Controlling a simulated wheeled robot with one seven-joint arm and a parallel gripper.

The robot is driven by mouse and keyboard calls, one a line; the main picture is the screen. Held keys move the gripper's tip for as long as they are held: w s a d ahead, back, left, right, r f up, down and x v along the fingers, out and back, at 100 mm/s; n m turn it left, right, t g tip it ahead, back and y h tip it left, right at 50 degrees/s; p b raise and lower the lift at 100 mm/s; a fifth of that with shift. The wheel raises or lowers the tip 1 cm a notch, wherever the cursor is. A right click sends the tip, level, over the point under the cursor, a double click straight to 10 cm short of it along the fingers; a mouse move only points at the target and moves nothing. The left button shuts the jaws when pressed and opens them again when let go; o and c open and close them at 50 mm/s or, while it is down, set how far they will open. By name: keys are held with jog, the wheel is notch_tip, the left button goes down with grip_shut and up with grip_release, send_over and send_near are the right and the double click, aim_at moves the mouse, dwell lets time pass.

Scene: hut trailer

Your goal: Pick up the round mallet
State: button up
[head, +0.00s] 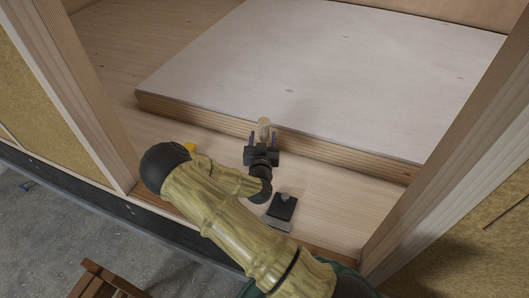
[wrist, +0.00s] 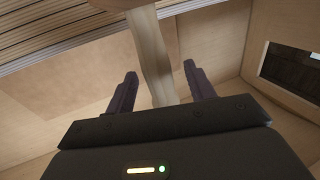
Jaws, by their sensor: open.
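The round mallet (head: 264,124) is pale wood and shows just beyond my gripper in the head view, near the front edge of the raised board. In the wrist view its wooden handle (wrist: 152,55) runs between the two fingers, and a wider piece is cut off at the top edge. My gripper (head: 262,137) is open, with one dark finger on each side of the handle. In the wrist view gaps show between the handle and both fingers (wrist: 158,83). The handle's lower end is hidden behind the gripper body.
A small yellow thing (head: 189,147) is partly hidden behind my arm. The raised pale board (head: 330,75) is clear. Timber posts (head: 75,90) frame the opening.

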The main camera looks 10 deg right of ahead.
jog(key=p+x, duration=0.2)
jog(key=x, duration=0.1)
jog(key=shift+w+d+r, duration=0.1)
jog(key=shift+w+d, duration=0.1)
jog(key=shift+d, duration=0.05)
jog(key=shift+w+d, duration=0.1)
jog(key=shift+w, duration=0.45)
grip_shut()
